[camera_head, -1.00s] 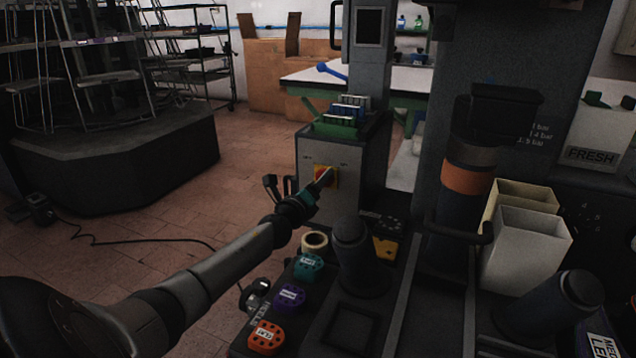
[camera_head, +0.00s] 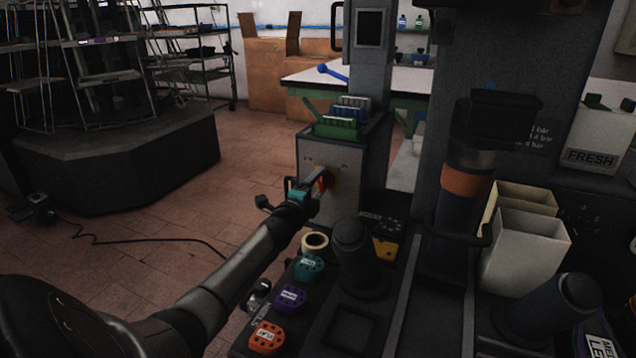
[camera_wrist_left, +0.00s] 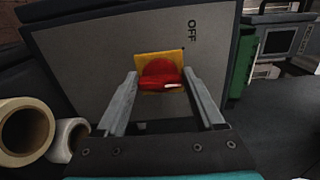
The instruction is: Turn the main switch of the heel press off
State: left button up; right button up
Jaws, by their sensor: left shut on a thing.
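The main switch is a red rotary knob (camera_wrist_left: 161,74) on a yellow plate (camera_wrist_left: 148,57), fixed to the grey front panel (camera_head: 344,158) of the heel press. In the left wrist view the word OFF is printed on the panel beside the plate. My left gripper (camera_wrist_left: 163,98) has its two fingers on either side of the red knob, shut on it. In the head view the left gripper (camera_head: 318,184) reaches the panel and covers much of the switch (camera_head: 327,180). My right gripper is not in view.
A tape roll (camera_head: 314,242) and teal, purple and orange pucks (camera_head: 309,267) lie on the bench below the arm. A dark post (camera_head: 352,245) stands close to the right. White bins (camera_head: 523,252) are further right.

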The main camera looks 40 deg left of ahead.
pick_arm(q)
jog(key=n+p, duration=0.1)
jog(key=n, duration=0.3)
jog(key=shift+n+p, duration=0.4)
jog(key=shift+d+f+n+p, duration=0.15)
jog(key=shift+n+p, duration=0.85)
jog(key=shift+n, duration=1.3)
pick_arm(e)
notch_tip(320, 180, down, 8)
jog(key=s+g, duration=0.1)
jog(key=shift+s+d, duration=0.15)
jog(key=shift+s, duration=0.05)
pick_arm(q)
jog(key=o, duration=1.4)
jog(key=shift+f, duration=0.1)
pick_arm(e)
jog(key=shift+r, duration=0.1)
